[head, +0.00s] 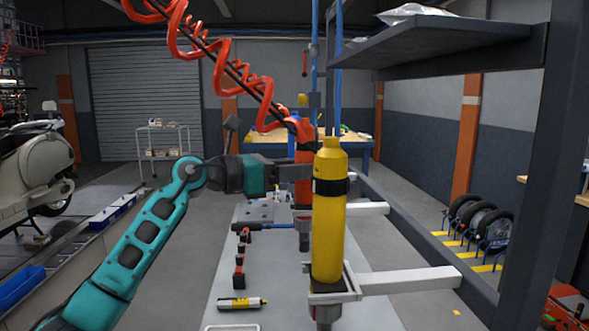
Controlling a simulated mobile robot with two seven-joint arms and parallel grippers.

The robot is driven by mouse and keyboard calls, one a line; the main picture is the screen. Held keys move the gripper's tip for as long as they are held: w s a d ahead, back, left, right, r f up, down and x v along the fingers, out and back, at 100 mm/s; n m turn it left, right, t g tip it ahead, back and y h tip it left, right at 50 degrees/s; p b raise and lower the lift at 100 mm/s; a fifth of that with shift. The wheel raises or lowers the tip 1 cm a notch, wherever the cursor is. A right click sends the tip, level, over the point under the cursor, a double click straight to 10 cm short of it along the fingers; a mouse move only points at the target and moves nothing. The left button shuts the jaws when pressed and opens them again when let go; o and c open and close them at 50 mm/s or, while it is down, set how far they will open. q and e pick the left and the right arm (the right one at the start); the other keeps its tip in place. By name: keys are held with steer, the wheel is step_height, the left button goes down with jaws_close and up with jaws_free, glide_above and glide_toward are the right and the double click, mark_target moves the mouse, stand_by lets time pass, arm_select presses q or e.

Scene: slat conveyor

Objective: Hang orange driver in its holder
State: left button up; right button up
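The orange driver (304,198) hangs upright at the end of a red coiled hose, partly hidden behind the yellow driver (329,215). My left gripper (299,172) reaches in from the left at the orange driver's upper body and appears shut around it; the fingertips are partly hidden by the yellow driver. The far holder (365,209), on a white arm, is level with the orange driver's lower end, and a dark tip shows below. Whether the driver is seated there is hidden. The yellow driver stands in the near holder (410,280). My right gripper is out of view.
A dark frame post and beam (430,245) run along the right, with a shelf (440,45) above. Below lies a grey surface (275,275) with a yellow-black tool (242,303) and red-black parts (240,262). Blue cords hang above the drivers.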

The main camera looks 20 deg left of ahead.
arm_select(q)
steer(key=o, duration=0.4)
steer(key=shift+r, duration=0.1)
steer(key=shift+o, duration=0.6)
steer(key=shift+f, duration=0.2)
steer(key=b+v, duration=0.3)
steer(key=v, duration=1)
steer(key=shift+r, duration=0.25)
